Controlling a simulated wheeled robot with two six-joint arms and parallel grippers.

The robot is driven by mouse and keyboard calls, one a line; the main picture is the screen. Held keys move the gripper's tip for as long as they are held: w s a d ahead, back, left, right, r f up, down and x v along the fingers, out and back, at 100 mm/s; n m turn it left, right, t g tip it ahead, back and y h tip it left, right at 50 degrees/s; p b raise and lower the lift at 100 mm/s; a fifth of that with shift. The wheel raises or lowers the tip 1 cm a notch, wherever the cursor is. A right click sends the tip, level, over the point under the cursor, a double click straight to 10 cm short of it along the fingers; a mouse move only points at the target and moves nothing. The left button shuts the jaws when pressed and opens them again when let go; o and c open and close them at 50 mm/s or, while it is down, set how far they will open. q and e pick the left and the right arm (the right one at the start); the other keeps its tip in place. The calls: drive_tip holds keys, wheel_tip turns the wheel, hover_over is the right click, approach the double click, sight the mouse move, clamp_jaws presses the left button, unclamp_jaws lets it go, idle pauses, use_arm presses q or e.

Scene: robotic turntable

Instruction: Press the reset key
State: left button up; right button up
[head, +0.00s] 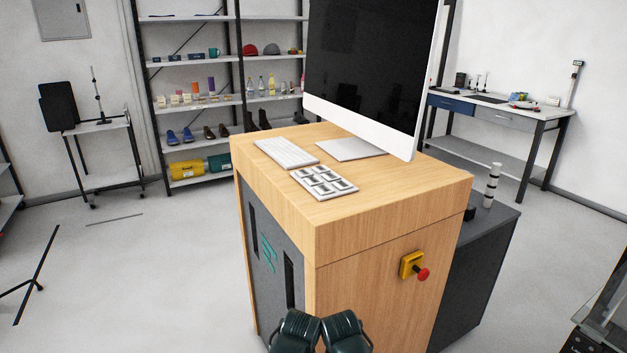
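A small white key panel (324,183) with several dark-framed square keys lies flat on the wooden top of the cabinet. The key labels are too small to read, so I cannot tell which one is the reset key. Two dark green-black parts of my own arms show side by side at the bottom edge, in front of the cabinet and well below its top. No gripper fingers show, and nothing touches the panel.
A white keyboard (286,153) lies left of the panel on the wooden cabinet (395,203). A large monitor (364,75) stands behind. A red emergency button (422,274) on a yellow box sticks out of the cabinet's side. Floor to the left is mostly clear.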

use_arm(q)
clamp_jaws()
idle(1.4)
